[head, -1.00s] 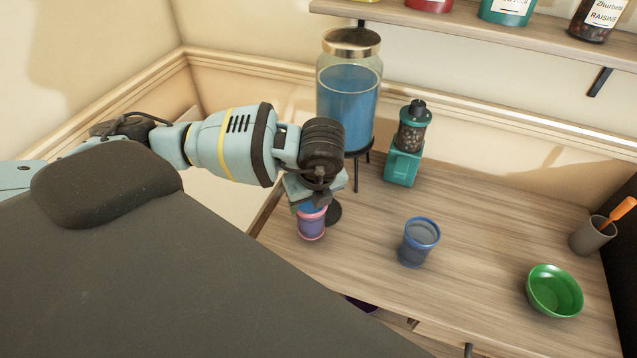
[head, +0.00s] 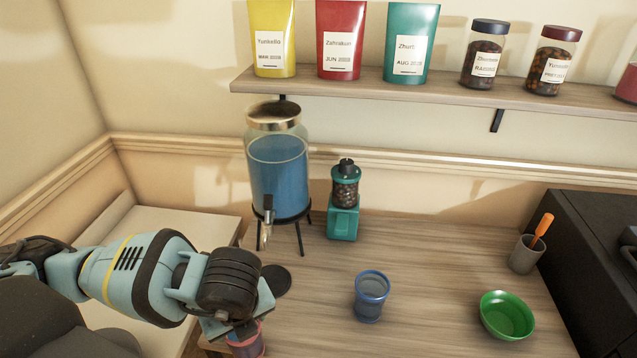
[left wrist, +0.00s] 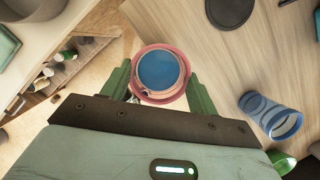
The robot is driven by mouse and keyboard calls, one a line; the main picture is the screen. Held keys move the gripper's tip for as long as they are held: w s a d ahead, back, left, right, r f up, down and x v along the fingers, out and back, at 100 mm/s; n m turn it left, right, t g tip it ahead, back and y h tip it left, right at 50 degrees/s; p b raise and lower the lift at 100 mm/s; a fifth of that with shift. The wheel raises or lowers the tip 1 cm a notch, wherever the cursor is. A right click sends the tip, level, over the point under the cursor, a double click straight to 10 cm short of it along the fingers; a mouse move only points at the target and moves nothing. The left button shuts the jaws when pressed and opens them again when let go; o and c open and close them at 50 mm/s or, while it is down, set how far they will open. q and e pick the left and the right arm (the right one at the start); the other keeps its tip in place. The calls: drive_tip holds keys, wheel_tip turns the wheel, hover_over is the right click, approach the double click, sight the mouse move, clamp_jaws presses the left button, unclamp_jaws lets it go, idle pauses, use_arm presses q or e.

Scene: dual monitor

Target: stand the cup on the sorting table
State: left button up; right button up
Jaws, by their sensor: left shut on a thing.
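A pink-rimmed cup (head: 246,347) with blue liquid inside shows at the bottom of the head view, partly cut off and partly covered by my gripper. My left gripper (head: 240,327) is shut on this cup. In the left wrist view the cup (left wrist: 160,72) is seen from above, between the green fingers of my left gripper (left wrist: 160,88). The cup appears near the edge of the wooden counter (head: 430,280); the frames do not show whether it touches anything below. My right gripper is not in view. I cannot tell which surface is the sorting table.
A blue cup (head: 371,297), a green bowl (head: 507,315) and a grey holder (head: 525,255) stand on the counter. A drink dispenser (head: 278,175) and a teal grinder (head: 343,210) stand behind. A dark round disc (head: 275,281) lies near my gripper. A shelf (head: 400,88) hangs above.

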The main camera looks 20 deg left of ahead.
use_arm(q)
drive_tip(key=m+h, duration=0.1)
drive_tip(key=m, duration=0.4)
drive_tip(key=w+d+m+h, duration=0.1)
drive_tip(key=m, duration=0.5)
drive_tip(key=w+r+m+h, duration=0.1)
drive_tip(key=m+h, duration=0.1)
drive_tip(key=m, duration=0.4)
drive_tip(key=shift+w+d+t, duration=0.15)
drive_tip(key=shift+d+t, duration=0.15)
drive_tip(key=shift+t, duration=0.1)
drive_tip(key=w+d+r+m+g, duration=0.1)
drive_tip(key=w+r+m+g, duration=0.1)
drive_tip(key=m, duration=1.3)
drive_tip(key=w+d+r+m+g+y, duration=0.1)
drive_tip(key=w+r+m+g, duration=0.1)
drive_tip(key=m, duration=1.2)
drive_tip(key=shift+d+r+m+g+y, duration=0.35)
drive_tip(key=shift+r+g, duration=0.2)
drive_tip(key=shift+g, duration=0.35)
drive_tip(key=shift+w+d, duration=0.1)
